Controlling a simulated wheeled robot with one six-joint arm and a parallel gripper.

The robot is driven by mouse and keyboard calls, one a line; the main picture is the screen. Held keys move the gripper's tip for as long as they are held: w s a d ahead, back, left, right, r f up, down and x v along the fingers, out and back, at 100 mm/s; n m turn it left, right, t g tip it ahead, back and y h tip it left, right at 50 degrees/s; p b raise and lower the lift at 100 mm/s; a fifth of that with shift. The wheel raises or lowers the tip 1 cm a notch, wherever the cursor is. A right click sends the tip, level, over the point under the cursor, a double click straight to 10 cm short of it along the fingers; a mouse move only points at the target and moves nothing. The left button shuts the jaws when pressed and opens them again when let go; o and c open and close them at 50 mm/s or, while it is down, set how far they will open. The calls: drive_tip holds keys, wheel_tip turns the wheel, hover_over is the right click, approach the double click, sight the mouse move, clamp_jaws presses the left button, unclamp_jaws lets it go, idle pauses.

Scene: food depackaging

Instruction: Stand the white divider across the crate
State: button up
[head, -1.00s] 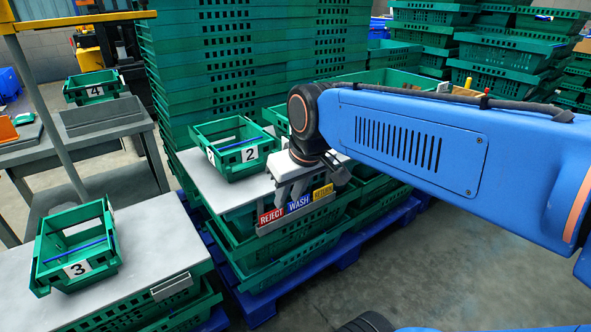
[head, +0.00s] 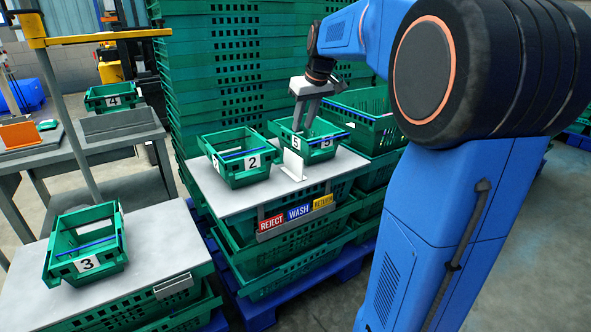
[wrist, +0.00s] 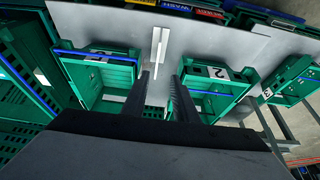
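The white divider (head: 292,163) appears as a small upright white plate on the grey bench top between crate 2 (head: 232,177) and crate 5 (head: 325,150). In the wrist view a thin white upright piece (wrist: 160,50) stands between these two crates. My gripper (head: 303,128) points down above and behind it, near the left side of crate 5. In the wrist view my gripper (wrist: 161,98) has its two dark fingers spread, with nothing between them. Both crates are green with a blue strip across. Their inner floors are only partly visible.
Crate 3 (head: 86,263) sits on a separate bench at left front; crate 4 (head: 110,98) stands farther back. Reject, wash and return signs (head: 297,213) hang on the bench front. Tall green crate stacks (head: 240,65) stand behind. The bench top around the divider is clear.

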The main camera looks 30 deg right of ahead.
drive_tip(key=x, duration=1.2)
hover_over(293, 173)
drive_tip(key=shift+w+d+f, duration=0.15)
drive_tip(key=shift+f, duration=2.35)
drive_tip(key=shift+f, duration=0.25)
clamp_jaws()
